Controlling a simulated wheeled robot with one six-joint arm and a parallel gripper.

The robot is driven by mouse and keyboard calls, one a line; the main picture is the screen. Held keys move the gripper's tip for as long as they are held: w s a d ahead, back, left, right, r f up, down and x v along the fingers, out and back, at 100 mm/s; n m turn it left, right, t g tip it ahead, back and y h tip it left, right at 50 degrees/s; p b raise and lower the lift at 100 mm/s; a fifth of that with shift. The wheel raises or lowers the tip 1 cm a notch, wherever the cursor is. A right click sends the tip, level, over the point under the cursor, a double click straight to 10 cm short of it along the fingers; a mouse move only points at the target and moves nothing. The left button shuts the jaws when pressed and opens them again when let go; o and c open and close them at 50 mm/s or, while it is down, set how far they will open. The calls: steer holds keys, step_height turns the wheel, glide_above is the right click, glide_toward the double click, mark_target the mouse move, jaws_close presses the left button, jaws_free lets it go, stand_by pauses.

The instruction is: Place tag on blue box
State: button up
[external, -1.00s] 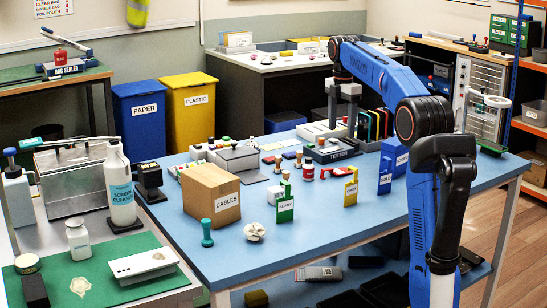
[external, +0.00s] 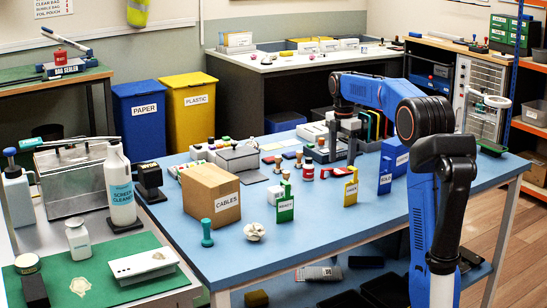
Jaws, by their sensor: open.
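A blue upright piece marked SOLD (external: 385,184) stands on the blue table, right of centre. A blue box-like block with pale lettering (external: 403,160) stands just behind it, partly hidden by my arm. A green upright piece (external: 285,205) and a yellow one (external: 351,189) stand to the left. I cannot make out for certain which thing is the tag. My gripper (external: 343,150) points down over the dark tester at the table's middle, left of the blue block. It is open; its fingertips blend with the dark tester, and I cannot tell whether they touch anything.
A cardboard CABLES box (external: 210,196), a teal stamp (external: 207,232) and a pale crumpled piece (external: 255,232) occupy the left part of the blue table (external: 310,245). Its front is clear. Coloured upright slats (external: 378,128) stand close behind my gripper.

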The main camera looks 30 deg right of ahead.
step_height(320, 180, down, 2)
steer(key=shift+f, duration=0.15)
steer(key=c, duration=1.2)
